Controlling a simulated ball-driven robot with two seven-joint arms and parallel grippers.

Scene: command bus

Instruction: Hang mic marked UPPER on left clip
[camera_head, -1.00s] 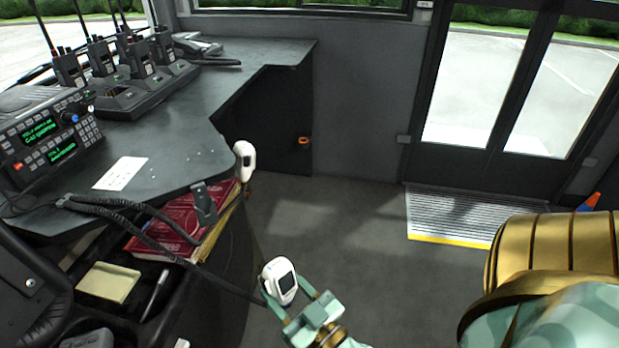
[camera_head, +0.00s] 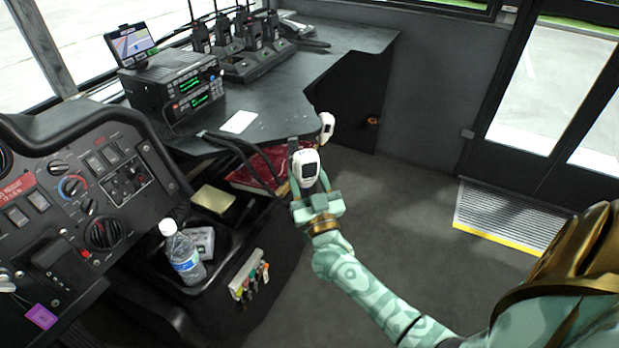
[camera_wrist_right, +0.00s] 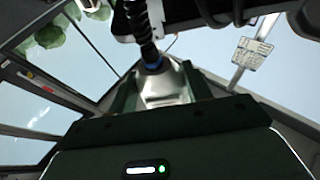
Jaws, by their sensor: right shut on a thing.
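A white hand mic (camera_head: 306,165) with a dark face is held upright in my right gripper (camera_head: 312,188), close in front of the desk's edge. The right wrist view shows the same mic (camera_wrist_right: 167,85) between the fingers (camera_wrist_right: 160,98), with a black coiled cord and a blue collar at its end. A second white mic (camera_head: 327,125) hangs at the desk edge, behind and slightly right of the held one. No marking is readable on either mic. The left clip is mostly hidden behind the held mic. My left gripper is out of view.
The black desk (camera_head: 275,100) carries a radio unit (camera_head: 180,88), several handheld radios (camera_head: 240,45) and a white card (camera_head: 239,122). Coiled cords (camera_head: 240,150) droop over a red book (camera_head: 255,170). A water bottle (camera_head: 182,252) stands in the console tray. The floor at right is clear.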

